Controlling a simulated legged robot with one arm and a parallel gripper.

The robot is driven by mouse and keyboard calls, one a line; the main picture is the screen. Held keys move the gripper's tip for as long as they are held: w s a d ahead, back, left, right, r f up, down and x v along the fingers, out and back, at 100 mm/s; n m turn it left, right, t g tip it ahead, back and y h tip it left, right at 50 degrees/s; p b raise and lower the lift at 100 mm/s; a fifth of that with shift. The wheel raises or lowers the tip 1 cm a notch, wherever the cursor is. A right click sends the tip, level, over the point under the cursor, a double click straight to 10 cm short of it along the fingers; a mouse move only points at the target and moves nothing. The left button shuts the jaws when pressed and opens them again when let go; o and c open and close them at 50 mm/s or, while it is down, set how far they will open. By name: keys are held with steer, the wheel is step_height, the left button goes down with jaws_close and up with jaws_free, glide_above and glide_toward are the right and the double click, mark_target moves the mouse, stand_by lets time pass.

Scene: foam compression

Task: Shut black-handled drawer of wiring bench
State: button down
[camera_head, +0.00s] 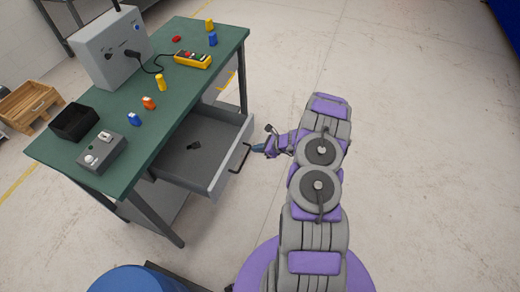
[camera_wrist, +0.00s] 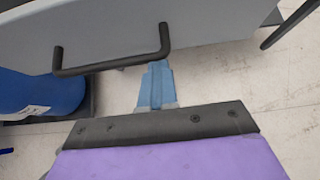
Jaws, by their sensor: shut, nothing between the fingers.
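The wiring bench (camera_head: 185,83) has a green top and stands at the left in the head view. Its grey drawer (camera_head: 219,166) is pulled out toward my arm, with a small black item (camera_head: 194,145) lying inside. The black handle (camera_head: 240,158) is on the drawer's front, and it also shows large in the wrist view (camera_wrist: 112,63). My gripper (camera_head: 257,148) is shut and empty, just outside the handle. In the wrist view its blue fingertips (camera_wrist: 157,66) point at the drawer front by the handle's right part. I cannot tell whether they touch it.
On the bench top are a grey box (camera_head: 112,48), a black bin (camera_head: 74,122), a yellow meter (camera_head: 193,60) and several small coloured parts. A blue drum (camera_head: 135,280) stands at the bottom left. A wooden crate (camera_head: 30,105) is at the far left. The floor to the right is clear.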

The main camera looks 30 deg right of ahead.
steer(key=b, duration=0.3)
glide_above(203, 138)
steer(key=shift+s+d, duration=0.1)
steer(key=shift+s, duration=0.05)
steer(key=shift+a+r, duration=0.1)
steer(key=shift+a, duration=0.2)
